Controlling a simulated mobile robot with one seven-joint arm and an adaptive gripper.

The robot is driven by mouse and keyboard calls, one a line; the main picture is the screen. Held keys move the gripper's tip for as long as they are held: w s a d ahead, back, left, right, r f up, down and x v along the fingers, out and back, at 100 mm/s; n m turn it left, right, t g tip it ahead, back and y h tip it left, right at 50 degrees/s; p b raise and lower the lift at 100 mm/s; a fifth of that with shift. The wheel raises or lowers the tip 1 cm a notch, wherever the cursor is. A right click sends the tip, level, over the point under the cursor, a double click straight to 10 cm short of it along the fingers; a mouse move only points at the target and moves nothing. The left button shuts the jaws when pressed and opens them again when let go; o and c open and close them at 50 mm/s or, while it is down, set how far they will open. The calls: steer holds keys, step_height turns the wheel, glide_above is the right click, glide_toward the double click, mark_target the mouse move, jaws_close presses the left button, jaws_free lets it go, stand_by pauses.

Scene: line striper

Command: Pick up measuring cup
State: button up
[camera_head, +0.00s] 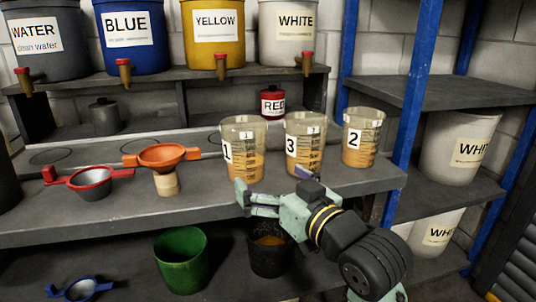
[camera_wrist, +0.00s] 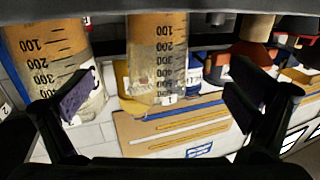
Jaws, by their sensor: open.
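Three clear measuring cups with orange-brown contents stand on the bench in the head view: cup 1 (camera_head: 243,150), cup 3 (camera_head: 306,142) and cup 2 (camera_head: 363,137). My gripper (camera_head: 272,187) is open and empty, in front of cups 1 and 3. The wrist view is upside down. There, cup 1 (camera_wrist: 157,60) appears between the spread fingers (camera_wrist: 157,97), seemingly beyond them. Cup 3 (camera_wrist: 48,55) is partly behind the left finger. I see no contact with either cup.
An orange funnel (camera_head: 162,157) on a wooden stand and a red funnel (camera_head: 92,184) are left of the cups. A blue post (camera_head: 412,100) rises at right. Green (camera_head: 181,258) and black (camera_head: 268,262) buckets sit below. Paint buckets with taps line the upper shelf.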

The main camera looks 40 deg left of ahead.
mark_target(251, 164)
steer(key=x, duration=0.4)
steer(key=shift+s+a+r+p, duration=0.1)
steer(key=shift+a+p, duration=0.2)
steer(key=shift+a, duration=0.05)
steer(key=shift+w+r+p+x, duration=0.2)
steer(key=shift+p+x, duration=0.15)
steer(key=shift+x, duration=1)
steer(key=shift+w+r+p+x, duration=0.1)
steer(key=shift+w+p+x, duration=0.2)
steer(key=shift+x, duration=1.05)
steer(key=shift+s+d, duration=0.15)
steer(key=shift+d, duration=0.1)
steer(key=shift+c, duration=0.5)
steer(key=c, duration=1.5)
